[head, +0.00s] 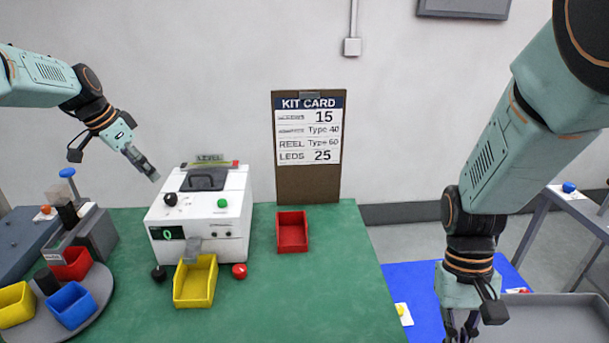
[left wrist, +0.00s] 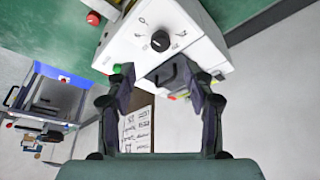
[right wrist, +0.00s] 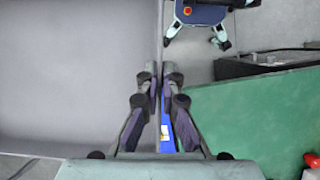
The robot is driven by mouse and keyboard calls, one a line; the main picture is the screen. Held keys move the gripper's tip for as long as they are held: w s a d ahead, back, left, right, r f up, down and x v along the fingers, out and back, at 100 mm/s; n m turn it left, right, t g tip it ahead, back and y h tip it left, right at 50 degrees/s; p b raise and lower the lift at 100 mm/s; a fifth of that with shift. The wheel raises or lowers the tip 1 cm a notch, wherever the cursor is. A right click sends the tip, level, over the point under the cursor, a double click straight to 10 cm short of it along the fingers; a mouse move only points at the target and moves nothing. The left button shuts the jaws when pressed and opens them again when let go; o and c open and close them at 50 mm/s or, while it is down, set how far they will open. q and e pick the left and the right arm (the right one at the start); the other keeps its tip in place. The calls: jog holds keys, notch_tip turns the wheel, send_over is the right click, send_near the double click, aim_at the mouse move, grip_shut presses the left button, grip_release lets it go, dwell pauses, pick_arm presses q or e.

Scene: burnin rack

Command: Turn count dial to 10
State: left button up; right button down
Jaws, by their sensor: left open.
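The white counting machine (head: 205,225) stands on the green table. A black round dial (head: 171,199) sits on its sloped top, with a green button (head: 222,203) to its right; the front display (head: 168,233) reads 0. In the left wrist view the dial (left wrist: 161,40) has a pale pointer mark and small printed symbols around it, too small to read. My left gripper (head: 115,165) is open and empty, above and left of the machine, apart from the dial. My right gripper (head: 465,325) is low at the right; in the right wrist view its fingers (right wrist: 161,80) are slightly apart and empty.
A yellow bin (head: 195,284) stands under the machine's chute, with a red button (head: 239,271) beside it. A red bin (head: 292,231) stands before the kit card (head: 308,140). A round tray with bins (head: 95,305) is at left. A grey tray (head: 550,315) lies near my right gripper.

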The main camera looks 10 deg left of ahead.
aim_at(170, 195)
pick_arm(q)
jog(key=x, duration=0.9)
jog(key=shift+w+d+f, duration=0.1)
jog(key=shift+f, duration=0.05)
jog(key=shift+c, duration=0.4)
grip_shut()
